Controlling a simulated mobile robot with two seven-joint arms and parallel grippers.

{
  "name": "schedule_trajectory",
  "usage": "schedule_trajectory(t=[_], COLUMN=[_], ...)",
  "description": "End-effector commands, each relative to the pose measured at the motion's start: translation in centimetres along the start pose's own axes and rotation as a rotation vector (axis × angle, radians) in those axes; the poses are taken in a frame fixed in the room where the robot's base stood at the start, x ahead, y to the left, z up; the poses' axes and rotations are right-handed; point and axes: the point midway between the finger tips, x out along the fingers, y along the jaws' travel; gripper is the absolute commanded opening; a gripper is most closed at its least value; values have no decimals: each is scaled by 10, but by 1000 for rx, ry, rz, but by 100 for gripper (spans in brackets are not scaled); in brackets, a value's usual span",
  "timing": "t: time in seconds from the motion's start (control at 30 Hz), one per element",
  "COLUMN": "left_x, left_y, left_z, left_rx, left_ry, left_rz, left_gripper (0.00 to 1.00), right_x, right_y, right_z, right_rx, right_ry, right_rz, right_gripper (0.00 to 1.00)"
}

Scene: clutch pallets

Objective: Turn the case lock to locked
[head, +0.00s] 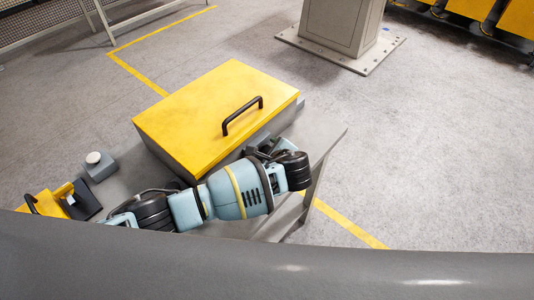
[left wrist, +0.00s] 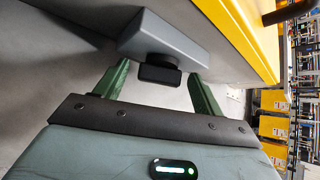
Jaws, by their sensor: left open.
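The yellow case (head: 212,112) lies closed on a grey table, with a black handle (head: 242,115) on its lid. In the left wrist view the case lock shows as a black knob (left wrist: 158,74) on a grey block (left wrist: 168,38) beside the yellow case wall (left wrist: 240,35). My left gripper (left wrist: 162,82) is open, with one green finger on each side of the knob; the fingers look apart from it. In the head view my left arm covers most of the lock and gripper. My right gripper is not in view.
A grey box with a round white button (head: 94,158) stands left of the case. A yellow and black object (head: 62,200) sits at the table's left end. A grey column base (head: 340,25) stands on the floor behind. The floor at right is clear.

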Motion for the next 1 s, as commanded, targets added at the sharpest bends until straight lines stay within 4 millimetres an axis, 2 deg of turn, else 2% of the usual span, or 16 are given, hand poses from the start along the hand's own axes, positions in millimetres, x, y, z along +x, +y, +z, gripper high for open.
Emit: schedule_trajectory(t=[0.13,0.47,0.77,1.0], left_x=[0,0,0,0], left_y=[0,0,1,4], left_z=[0,0,0,-1], left_rx=[0,0,-33,-135], left_ry=[0,0,0,2], left_rz=[0,0,-32,-133], left_gripper=[66,24,24,24], right_x=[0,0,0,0], right_y=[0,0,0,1], right_z=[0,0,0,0], right_rx=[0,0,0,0], right_ry=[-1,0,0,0], right_rz=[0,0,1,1], right_gripper=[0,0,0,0])
